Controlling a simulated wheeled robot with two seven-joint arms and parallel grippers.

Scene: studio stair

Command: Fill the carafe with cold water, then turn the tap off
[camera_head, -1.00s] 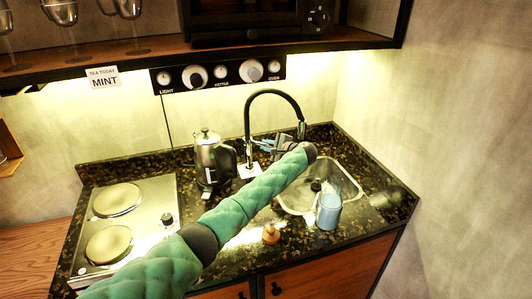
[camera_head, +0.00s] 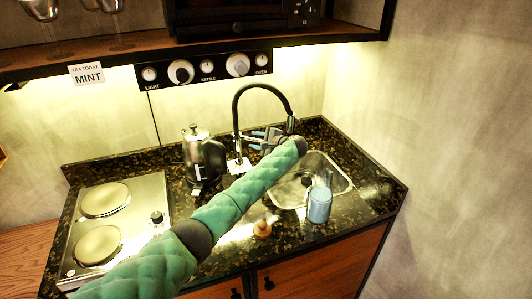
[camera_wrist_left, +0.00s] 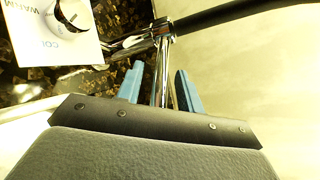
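The black arched tap (camera_head: 237,110) with its chrome stem (camera_wrist_left: 163,60) stands behind the sink (camera_head: 345,182). A white plate with a dial (camera_wrist_left: 70,15) marked WARM and partly readable COL sits beside the stem; it shows at the tap's foot in the head view. My left gripper (camera_head: 264,139) is by the tap; in the left wrist view its two blue fingers (camera_wrist_left: 160,85) stand apart, one each side of a chrome bar, with gaps. A bluish carafe (camera_head: 320,206) with a clear top is upright at the sink's front; what it rests on is unclear. I see no water stream.
A steel kettle (camera_head: 203,160) stands left of the tap. A hob (camera_head: 110,225) with two plates is further left. A small orange-brown object (camera_head: 262,229) sits on the front counter. A shelf with a control panel (camera_head: 205,69) hangs above; a wall closes the right.

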